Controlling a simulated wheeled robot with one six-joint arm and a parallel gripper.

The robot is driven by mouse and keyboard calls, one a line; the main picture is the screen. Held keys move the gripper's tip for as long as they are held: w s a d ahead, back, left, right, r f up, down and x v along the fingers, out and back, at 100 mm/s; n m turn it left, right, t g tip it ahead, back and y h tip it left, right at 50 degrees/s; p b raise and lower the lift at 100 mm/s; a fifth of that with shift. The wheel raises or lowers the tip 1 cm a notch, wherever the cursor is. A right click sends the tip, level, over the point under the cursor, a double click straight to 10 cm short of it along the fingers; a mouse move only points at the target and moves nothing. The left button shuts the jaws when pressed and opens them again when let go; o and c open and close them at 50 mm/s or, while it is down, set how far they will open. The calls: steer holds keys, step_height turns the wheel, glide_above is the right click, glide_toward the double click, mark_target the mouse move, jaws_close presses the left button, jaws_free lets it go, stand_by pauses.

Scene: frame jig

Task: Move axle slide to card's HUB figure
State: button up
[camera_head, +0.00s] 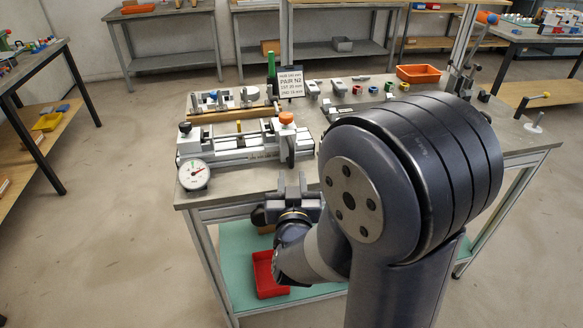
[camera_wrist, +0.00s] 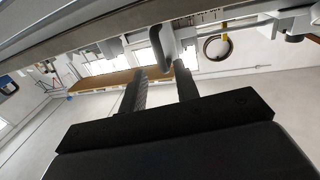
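The jig (camera_head: 235,148) is a pale metal rail fixture along the table's front left. A block with an orange knob (camera_head: 286,118) sits near its right end, with a dark upright handle (camera_head: 291,150) at its front; I take this block for the axle slide. A dark handle also shows in the wrist view (camera_wrist: 160,47). My gripper (camera_head: 292,180) is at the table's front edge, just before the handle. Its fingers (camera_wrist: 161,72) are apart, and the handle's end appears between or just beyond the tips; contact is unclear. The card (camera_head: 291,84) reads "PAIR N2"; its small figures are hard to read.
A round dial gauge (camera_head: 194,175) is at the jig's left front. A second fixture (camera_head: 232,105) lies behind. Small coloured parts and an orange tray (camera_head: 418,74) are to the right. A red bin (camera_head: 266,276) is on the lower shelf. My arm hides the table's right front.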

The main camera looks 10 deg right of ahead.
mark_target(292, 160)
steer(key=shift+s+a, duration=0.15)
steer(key=shift+s, duration=0.55)
steer(key=shift+s+a, duration=0.15)
steer(key=shift+s, duration=0.5)
steer(key=shift+w, duration=0.1)
steer(key=w, duration=0.3)
steer(key=w+d, duration=0.1)
steer(key=w, duration=0.3)
steer(key=w+d+p, duration=0.1)
steer(key=w, duration=0.2)
steer(key=shift+w+d, duration=0.15)
steer(key=shift+w, duration=0.1)
steer(key=shift+d+p, duration=0.5)
steer(key=shift+p, duration=0.05)
